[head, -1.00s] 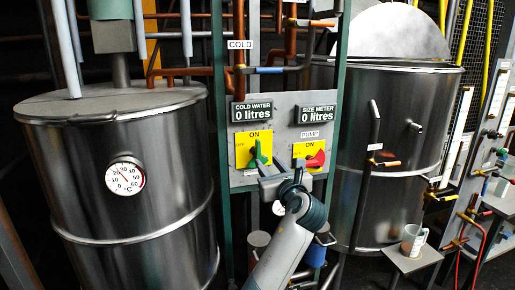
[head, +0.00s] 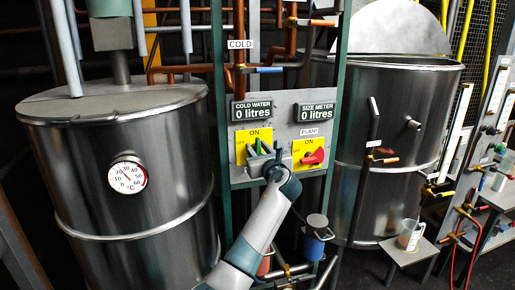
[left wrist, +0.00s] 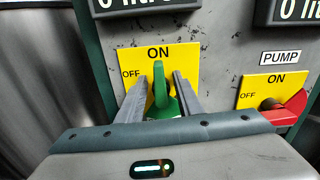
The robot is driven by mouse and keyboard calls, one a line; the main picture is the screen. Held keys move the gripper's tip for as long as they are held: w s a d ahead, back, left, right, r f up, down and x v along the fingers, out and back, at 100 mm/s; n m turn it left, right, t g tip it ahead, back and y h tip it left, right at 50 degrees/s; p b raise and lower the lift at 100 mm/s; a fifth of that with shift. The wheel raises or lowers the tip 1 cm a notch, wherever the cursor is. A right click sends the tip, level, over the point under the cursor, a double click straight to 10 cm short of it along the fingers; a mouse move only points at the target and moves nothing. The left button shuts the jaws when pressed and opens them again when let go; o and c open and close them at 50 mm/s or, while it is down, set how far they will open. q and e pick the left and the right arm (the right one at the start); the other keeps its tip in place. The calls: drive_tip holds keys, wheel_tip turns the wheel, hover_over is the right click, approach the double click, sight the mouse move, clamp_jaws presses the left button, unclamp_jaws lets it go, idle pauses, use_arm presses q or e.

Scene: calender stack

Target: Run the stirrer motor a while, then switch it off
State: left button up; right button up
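A green switch handle (head: 259,146) sits on a yellow ON/OFF plate (head: 240,152) on the grey control panel. In the left wrist view the green handle (left wrist: 161,88) stands nearly upright, its tip towards the word ON. My left gripper (head: 262,160) is in front of it. In the left wrist view its two fingers (left wrist: 160,100) stand on either side of the handle, open, with yellow plate showing between. I cannot tell whether either finger touches it. A grey-green box (head: 110,32) stands on a shaft above the left steel tank (head: 110,165). My right gripper is not in view.
A red switch handle (head: 313,157) on a second yellow plate, labelled PUMP, is just to the right. Two displays above, cold water (head: 252,110) and size meter (head: 318,110), read 0 litres. Pipes and green posts frame the panel. A jug (head: 411,235) stands at lower right.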

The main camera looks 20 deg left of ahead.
use_arm(q)
clamp_jaws()
